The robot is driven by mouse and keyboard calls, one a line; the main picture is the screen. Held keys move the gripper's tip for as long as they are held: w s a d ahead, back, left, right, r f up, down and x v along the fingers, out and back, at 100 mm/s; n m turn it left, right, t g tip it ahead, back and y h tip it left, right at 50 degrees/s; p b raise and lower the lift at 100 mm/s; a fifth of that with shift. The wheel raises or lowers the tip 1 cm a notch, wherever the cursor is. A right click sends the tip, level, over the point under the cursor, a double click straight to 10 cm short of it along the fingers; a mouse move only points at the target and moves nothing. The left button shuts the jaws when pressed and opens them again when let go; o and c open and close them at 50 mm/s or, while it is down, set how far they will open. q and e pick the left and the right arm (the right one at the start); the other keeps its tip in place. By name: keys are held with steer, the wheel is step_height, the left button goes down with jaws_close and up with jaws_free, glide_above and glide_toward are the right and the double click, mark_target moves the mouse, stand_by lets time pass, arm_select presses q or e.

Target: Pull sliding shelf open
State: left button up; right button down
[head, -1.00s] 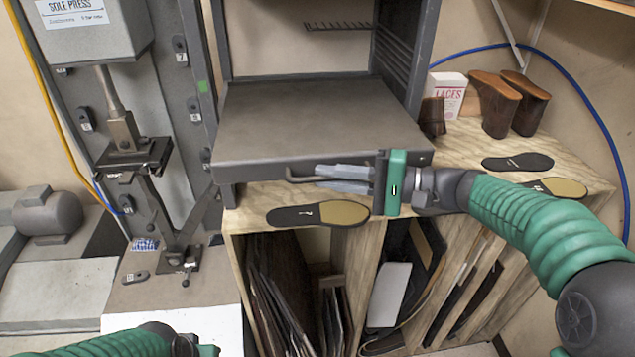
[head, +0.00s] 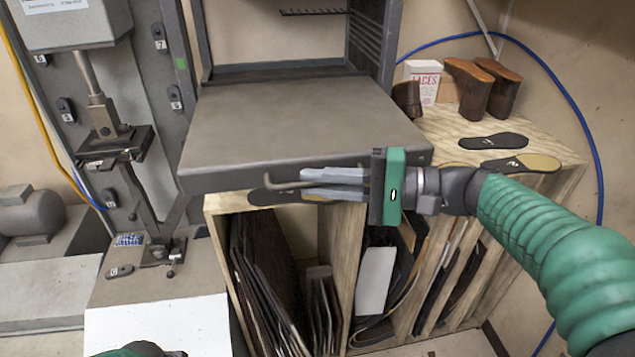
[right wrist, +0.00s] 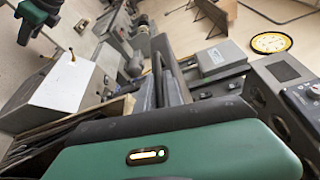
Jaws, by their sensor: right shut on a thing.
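The grey sliding shelf (head: 300,125) juts forward from its dark metal frame in the head view. A bent bar handle (head: 285,185) is on its front face. My right gripper (head: 310,185) has its fingers along the shelf front, shut on the handle. In the right wrist view the gripper's fingers (right wrist: 165,80) reach away from the camera; the grip itself is hard to make out there. Of my left arm only a piece shows at the bottom edge of the head view; its gripper is out of the picture.
Below the shelf stands a plywood rack (head: 350,240) with sheets in its slots. Soles (head: 495,142), brown boots (head: 490,90) and a laces box (head: 422,80) sit on its top at right. The sole press (head: 105,130) stands close at left.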

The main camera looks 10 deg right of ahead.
steer(key=c, duration=1.6)
jaws_free()
steer(key=shift+w+d+f, duration=0.1)
steer(key=shift+f, duration=0.05)
steer(key=shift+o, duration=0.5)
steer(key=shift+d, duration=0.15)
steer(key=shift+s+d, duration=0.2)
steer(key=shift+d, duration=0.2)
steer(key=b+v, duration=0.3)
steer(key=v, duration=1.3)
steer(key=shift+f, duration=0.1)
